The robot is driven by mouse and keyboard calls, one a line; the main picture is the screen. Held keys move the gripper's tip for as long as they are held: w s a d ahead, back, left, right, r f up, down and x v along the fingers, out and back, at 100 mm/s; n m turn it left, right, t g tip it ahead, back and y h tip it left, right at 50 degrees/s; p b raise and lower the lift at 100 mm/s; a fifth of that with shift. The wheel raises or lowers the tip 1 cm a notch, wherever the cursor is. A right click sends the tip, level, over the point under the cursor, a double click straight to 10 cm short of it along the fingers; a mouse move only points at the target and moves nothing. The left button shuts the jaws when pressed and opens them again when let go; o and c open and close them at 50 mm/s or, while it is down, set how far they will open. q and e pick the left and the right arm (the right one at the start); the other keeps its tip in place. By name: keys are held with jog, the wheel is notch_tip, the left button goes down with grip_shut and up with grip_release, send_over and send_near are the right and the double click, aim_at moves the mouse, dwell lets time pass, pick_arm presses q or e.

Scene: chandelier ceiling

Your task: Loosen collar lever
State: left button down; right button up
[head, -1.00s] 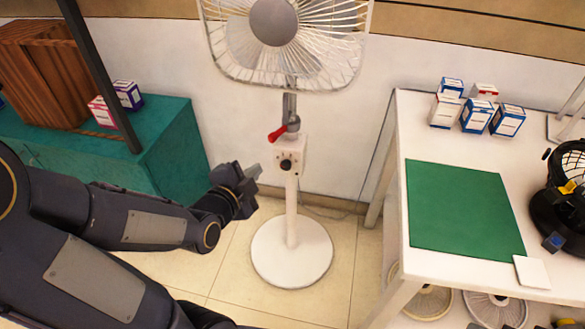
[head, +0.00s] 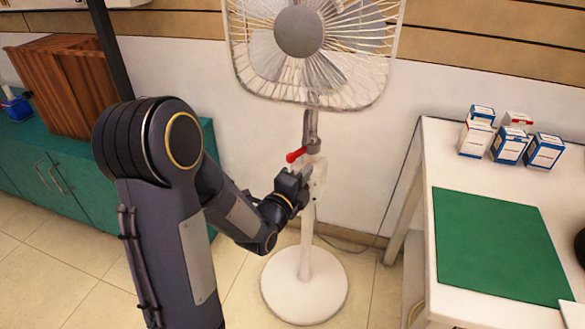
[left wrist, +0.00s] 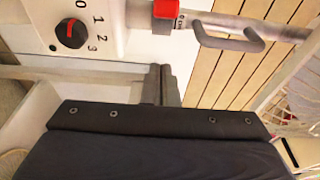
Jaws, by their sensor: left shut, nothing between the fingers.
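The standing fan (head: 299,32) is upright, with a red collar lever (head: 296,155) on its pole just above the white control box (head: 319,172). The lever sticks out to the left. My left gripper (head: 306,178) is shut and empty just below the lever, in front of the control box and partly hiding it. In the left wrist view the shut fingers (left wrist: 163,84) are below the box (left wrist: 110,40) in the picture. A red part (left wrist: 166,9) at the top edge looks like the lever, cut off by the frame. I cannot tell whether anything touches.
A white table (head: 428,150) with a green mat (head: 495,245) and several small boxes (head: 510,145) stands at right. A teal cabinet (head: 70,185) with a wooden crate (head: 70,85) stands at left. The fan's round base (head: 304,287) rests on the tiled floor.

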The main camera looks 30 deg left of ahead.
aim_at(288, 160)
pick_arm(q)
jog(key=a, duration=0.3)
jog(key=shift+w+a, duration=0.15)
jog(key=shift+a, duration=0.25)
jog(key=a+b, duration=0.2)
jog(key=b, duration=0.1)
jog(key=shift+a+f, duration=0.1)
jog(key=shift+a, duration=0.1)
